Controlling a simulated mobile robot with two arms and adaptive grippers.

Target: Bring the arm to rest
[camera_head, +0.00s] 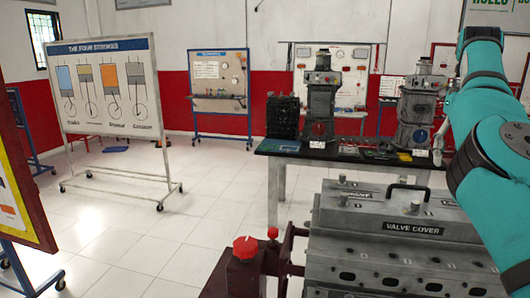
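One of my arms, teal with dark joints, fills the right edge of the head view, reaching from the top right down and out of the frame. Its gripper is out of frame, so what it holds cannot be seen. My other arm and its gripper do not show either.
A grey engine with a valve cover (412,228) stands close at lower right, beside a dark red stand with a red knob (246,248). Behind it a black-topped table (290,148) carries engine trainers (319,105). A four-strokes board (108,84) stands left. White floor (210,200) between is clear.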

